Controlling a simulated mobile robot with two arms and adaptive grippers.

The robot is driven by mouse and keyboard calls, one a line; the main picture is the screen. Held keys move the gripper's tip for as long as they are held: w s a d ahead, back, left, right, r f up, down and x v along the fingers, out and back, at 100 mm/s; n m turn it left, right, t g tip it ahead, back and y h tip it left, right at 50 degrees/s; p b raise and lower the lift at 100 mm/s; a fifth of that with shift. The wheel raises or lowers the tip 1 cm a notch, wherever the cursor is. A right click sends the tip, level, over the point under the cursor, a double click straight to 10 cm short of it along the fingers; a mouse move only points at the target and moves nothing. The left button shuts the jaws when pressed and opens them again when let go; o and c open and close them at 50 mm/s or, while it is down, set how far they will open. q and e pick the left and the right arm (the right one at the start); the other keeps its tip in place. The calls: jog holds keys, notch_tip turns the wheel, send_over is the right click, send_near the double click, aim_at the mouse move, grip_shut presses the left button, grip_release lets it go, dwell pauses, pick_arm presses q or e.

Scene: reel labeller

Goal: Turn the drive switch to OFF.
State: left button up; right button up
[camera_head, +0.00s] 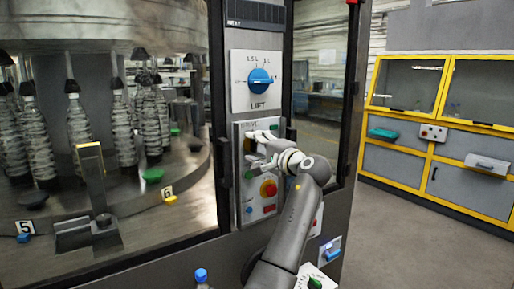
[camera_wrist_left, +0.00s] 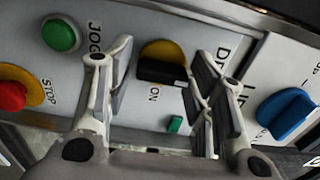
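The drive switch (camera_wrist_left: 160,70) is a black knob on a yellow disc, seen in the left wrist view. The label "ON" is beside it, and a partly hidden label starting "DR" is to its right. My left gripper (camera_wrist_left: 158,78) is open, with one finger on each side of the knob. I cannot tell whether the fingers touch it. In the head view the left gripper (camera_head: 262,146) is at the upper part of the control panel (camera_head: 242,214) and hides most of the switch. My right gripper is not in view.
A blue LIFT knob (camera_wrist_left: 287,108) is to the right of the switch in the wrist view. A green JOG button (camera_wrist_left: 60,35) and a red STOP button (camera_wrist_left: 12,96) are to the left. A small green lamp (camera_wrist_left: 175,124) is near the knob. A bottle carousel (camera_head: 110,35) stands left.

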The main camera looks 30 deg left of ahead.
pick_arm(q)
jog(key=shift+d, duration=0.1)
jog(key=v, duration=1.2)
